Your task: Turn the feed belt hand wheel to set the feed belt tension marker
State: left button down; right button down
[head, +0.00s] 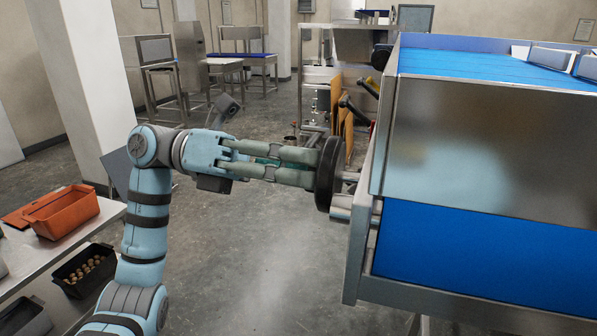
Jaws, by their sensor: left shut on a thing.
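The feed belt hand wheel (328,174) is a dark disc seen nearly edge-on, on a metal shaft at the left end of the feed belt frame. My left gripper (311,168) reaches in from the left, with its fingertips at the wheel's near face. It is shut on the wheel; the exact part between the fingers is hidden. The feed belt (470,68) is blue, with a metal side panel below its top run. I cannot make out the tension marker. My right gripper is out of view.
Black-handled levers (352,106) stick out behind the wheel. The floor (255,270) below my left arm is clear.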

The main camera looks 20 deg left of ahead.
pick_arm(q)
jog(key=shift+f, duration=0.1)
dwell(0.3)
jog(key=c, duration=1.5)
grip_release()
jog(key=a, duration=1.2)
jog(key=shift+w, duration=0.4)
